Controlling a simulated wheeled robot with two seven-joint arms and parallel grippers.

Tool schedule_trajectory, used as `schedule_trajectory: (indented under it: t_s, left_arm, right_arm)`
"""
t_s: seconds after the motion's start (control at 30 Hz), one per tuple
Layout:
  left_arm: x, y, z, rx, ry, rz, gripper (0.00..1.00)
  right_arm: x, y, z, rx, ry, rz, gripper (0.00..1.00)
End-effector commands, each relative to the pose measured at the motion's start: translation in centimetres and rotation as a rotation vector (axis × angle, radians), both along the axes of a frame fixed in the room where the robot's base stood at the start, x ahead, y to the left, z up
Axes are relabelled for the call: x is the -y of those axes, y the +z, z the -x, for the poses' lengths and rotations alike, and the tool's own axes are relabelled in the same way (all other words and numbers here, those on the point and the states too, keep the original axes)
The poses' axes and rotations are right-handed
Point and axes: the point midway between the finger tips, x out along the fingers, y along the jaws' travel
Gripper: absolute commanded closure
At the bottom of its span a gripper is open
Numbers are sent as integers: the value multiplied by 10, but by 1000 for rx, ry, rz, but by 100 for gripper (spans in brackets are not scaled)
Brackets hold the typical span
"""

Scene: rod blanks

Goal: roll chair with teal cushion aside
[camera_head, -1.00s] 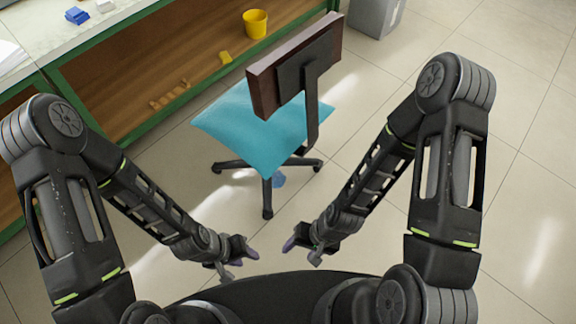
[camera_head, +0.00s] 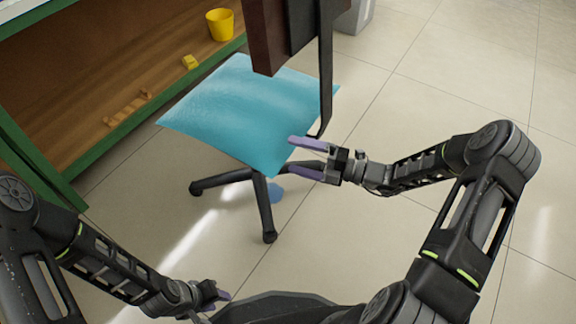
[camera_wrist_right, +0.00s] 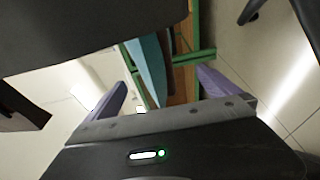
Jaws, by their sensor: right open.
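The chair has a teal cushion (camera_head: 245,110), a dark brown backrest (camera_head: 270,35) and a black wheeled base (camera_head: 262,200). My right gripper (camera_head: 297,157) is open beside the right edge of the cushion, below the backrest post (camera_head: 326,85). No firm hold on the chair shows. In the right wrist view the purple fingers are spread, with the teal cushion edge (camera_wrist_right: 150,70) between and beyond them. My left gripper (camera_head: 218,300) is low at the front left, away from the chair; whether it is open is unclear.
A green-framed wooden shelf (camera_head: 150,130) stands left of and behind the chair, holding a yellow bucket (camera_head: 220,25) and yellow blocks (camera_head: 190,62). A grey bin (camera_head: 355,16) stands at the back. A blue item (camera_head: 276,193) lies on the floor by the base. The tiled floor at right is clear.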

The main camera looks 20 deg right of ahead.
Motion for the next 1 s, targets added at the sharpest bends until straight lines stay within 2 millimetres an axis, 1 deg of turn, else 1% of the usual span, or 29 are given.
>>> schedule_trajectory:
  t_s: [0.1,0.47,0.67,0.9,1.0]
  left_arm:
    - [0,-1,0,1,0,0,64]
    - [0,-2,0,0,0,0,64]
    - [0,-11,-1,3,1,-1,64]
    - [1,-24,-3,9,4,-2,64]
    - [1,-28,-4,12,5,-2,64]
  right_arm:
    - [4,2,-2,-4,-10,-18,0]
    - [-1,2,-3,-3,-6,-15,0]
    - [-16,0,-14,-2,-4,-14,0]
    - [-44,-1,-35,-2,-4,-14,0]
    - [-53,0,-42,-1,-5,-13,0]
